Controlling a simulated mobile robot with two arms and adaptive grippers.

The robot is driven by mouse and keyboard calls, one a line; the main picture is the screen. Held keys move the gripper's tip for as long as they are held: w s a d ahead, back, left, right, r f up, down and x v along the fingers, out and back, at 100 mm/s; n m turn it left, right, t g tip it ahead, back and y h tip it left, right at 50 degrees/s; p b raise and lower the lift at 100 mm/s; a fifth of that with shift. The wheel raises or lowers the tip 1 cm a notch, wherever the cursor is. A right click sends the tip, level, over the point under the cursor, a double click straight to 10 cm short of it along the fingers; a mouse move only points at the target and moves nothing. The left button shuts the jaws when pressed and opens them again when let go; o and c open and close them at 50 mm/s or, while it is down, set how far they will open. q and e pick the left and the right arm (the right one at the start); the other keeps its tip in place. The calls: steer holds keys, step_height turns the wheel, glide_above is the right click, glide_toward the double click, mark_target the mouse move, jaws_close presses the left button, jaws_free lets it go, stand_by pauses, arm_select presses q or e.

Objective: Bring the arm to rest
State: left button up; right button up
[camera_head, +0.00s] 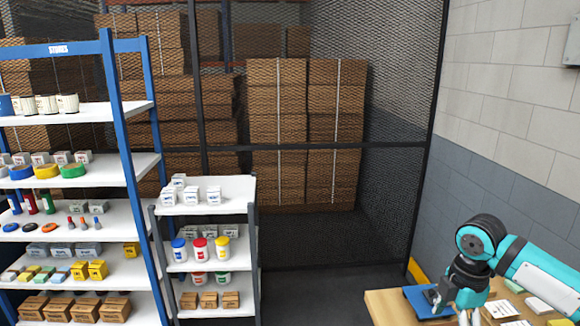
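My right arm comes in from the right edge and bends down over the wooden table (385,309) at the lower right. My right gripper (468,317) is low over the table at the bottom edge of the picture. Its fingertips are small and partly cut off, so I cannot tell whether it is open or holds anything. A blue flat item (422,303) with a dark part on it lies just left of the gripper. My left arm and gripper are not in view.
A blue-framed shelf (130,180) with cups, tape rolls and boxes stands at the left. A smaller grey rack (225,190) with jars and boxes stands beside it. Cartons (275,130) are stacked behind a mesh fence. Papers (502,309) lie on the table. Open floor lies between rack and table.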

steer(key=s+a+f+m+t+y, duration=0.1)
steer(key=s+a+f+m+y, duration=0.15)
steer(key=s+a+f, duration=0.65)
steer(key=s+a+f+m+t+y, duration=0.15)
steer(key=s+a+f+m, duration=0.4)
steer(key=a, duration=0.65)
steer(key=s+d+f+m+t+h, duration=0.1)
steer(key=s+d+f+m+h, duration=0.25)
steer(key=s+d+m, duration=0.7)
step_height(320, 180, down, 31)
steer(key=s+a+n+g+b, duration=0.1)
steer(key=s+n+b, duration=0.15)
steer(key=b, duration=0.35)
arm_select(q)
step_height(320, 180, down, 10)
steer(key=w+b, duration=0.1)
steer(key=b, duration=0.3)
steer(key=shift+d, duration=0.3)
arm_select(e)
steer(key=s+d+f, duration=0.1)
steer(key=s+f, duration=0.7)
steer(key=f, duration=0.2)
steer(key=s+d+f+g, duration=0.1)
steer(key=s+f, duration=0.7)
steer(key=f, duration=0.3)
steer(key=shift+s+d, duration=0.3)
steer(key=shift+s, duration=0.05)
